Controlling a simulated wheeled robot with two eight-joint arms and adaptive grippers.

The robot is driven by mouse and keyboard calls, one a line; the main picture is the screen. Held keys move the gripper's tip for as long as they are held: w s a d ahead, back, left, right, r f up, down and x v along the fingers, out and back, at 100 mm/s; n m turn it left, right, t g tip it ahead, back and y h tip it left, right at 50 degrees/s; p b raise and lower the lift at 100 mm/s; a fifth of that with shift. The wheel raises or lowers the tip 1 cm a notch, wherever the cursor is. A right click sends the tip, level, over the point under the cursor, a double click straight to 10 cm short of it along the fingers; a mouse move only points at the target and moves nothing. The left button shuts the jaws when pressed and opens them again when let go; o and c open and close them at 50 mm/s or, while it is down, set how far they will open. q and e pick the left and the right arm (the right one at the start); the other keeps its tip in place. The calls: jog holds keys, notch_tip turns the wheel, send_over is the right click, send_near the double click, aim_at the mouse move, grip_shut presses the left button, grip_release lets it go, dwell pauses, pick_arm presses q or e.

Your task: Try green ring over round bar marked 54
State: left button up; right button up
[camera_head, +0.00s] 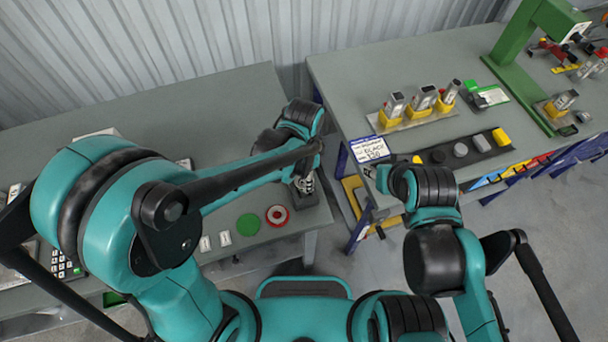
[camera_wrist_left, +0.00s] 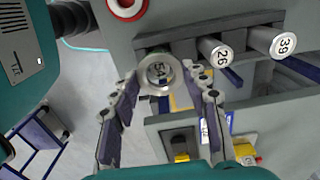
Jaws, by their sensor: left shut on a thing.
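The ring surrounds the end face of the round bar marked 54 (camera_wrist_left: 161,75), seen nearly end-on. How far it sits over the bar cannot be told. In the head view the left gripper (camera_head: 304,184) is at the near right corner of the left table, largely covering the bar. My right gripper (camera_head: 381,180) is by the right table's corner, its fingers mostly hidden.
Bars marked 26 (camera_wrist_left: 222,57) and 38 (camera_wrist_left: 284,43) stick out beside bar 54. An empty green disc (camera_head: 248,224) and a red ring-shaped piece (camera_head: 277,214) lie on the left table (camera_head: 222,105). A gap separates it from the right table (camera_head: 350,70).

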pick_arm(q)
jog(key=shift+f+b, duration=0.6)
dwell(0.4)
jog(key=o, duration=1.3)
jog(key=shift+o, duration=0.2)
notch_tip(320, 180, up, 12)
jog(key=s+a+f+n+t+b, duration=0.2)
jog(key=a+f+n+t+b, duration=0.1)
jog(key=a+f+n+b, duration=0.2)
jog(key=s+a+f+n+t+b, duration=0.3)
jog(key=a+n, duration=0.6)
jog(key=a, duration=0.3)
jog(key=shift+a+f+t+b, duration=0.4)
jog(key=shift+f+t+b, duration=0.2)
jog(key=shift+f+b, duration=0.45)
jog(key=shift+s, duration=0.1)
